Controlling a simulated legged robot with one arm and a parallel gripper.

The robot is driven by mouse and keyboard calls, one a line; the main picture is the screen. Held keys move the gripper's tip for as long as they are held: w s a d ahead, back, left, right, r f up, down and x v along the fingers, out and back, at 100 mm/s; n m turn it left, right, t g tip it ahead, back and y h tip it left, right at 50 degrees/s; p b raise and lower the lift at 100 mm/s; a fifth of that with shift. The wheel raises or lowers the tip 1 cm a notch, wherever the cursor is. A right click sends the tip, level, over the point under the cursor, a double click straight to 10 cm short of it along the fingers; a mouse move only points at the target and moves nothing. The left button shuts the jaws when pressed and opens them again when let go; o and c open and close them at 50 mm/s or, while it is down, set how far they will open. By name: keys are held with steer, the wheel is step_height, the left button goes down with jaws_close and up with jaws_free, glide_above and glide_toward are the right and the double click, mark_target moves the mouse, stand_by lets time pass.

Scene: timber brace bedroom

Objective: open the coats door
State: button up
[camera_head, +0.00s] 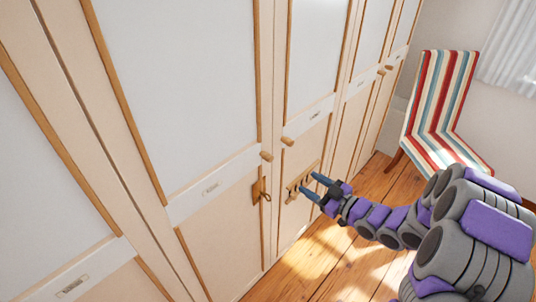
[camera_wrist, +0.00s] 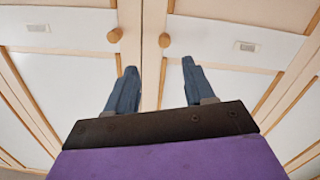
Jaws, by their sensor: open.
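A row of tall cream wardrobe doors with white panels and wooden trim fills the head view. Two neighbouring doors, the left door (camera_head: 220,238) and the right door (camera_head: 294,216), meet near my gripper and look shut. Each has a round wooden knob, the left knob (camera_head: 266,156) and right knob (camera_head: 287,141); both also show in the wrist view. A wooden bar fitting (camera_head: 296,187) is on the right door and a wooden bracket (camera_head: 259,191) on the left one. My gripper (camera_head: 308,184) is open beside the bar; contact is unclear. Door labels are unreadable, so I cannot tell which is coats.
More wardrobe doors with knobs (camera_head: 382,72) run toward the back right. A striped chair (camera_head: 440,105) stands at the far right by a white curtain (camera_head: 512,50). The wooden floor (camera_head: 335,262) in front of the doors is clear around my arm.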

mark_target(272, 160)
steer(key=shift+y, duration=0.5)
steer(key=b+x, duration=0.2)
steer(key=x, duration=1.5)
steer(key=shift+a+r+b, duration=0.2)
steer(key=shift+a+b, duration=0.15)
jaws_close()
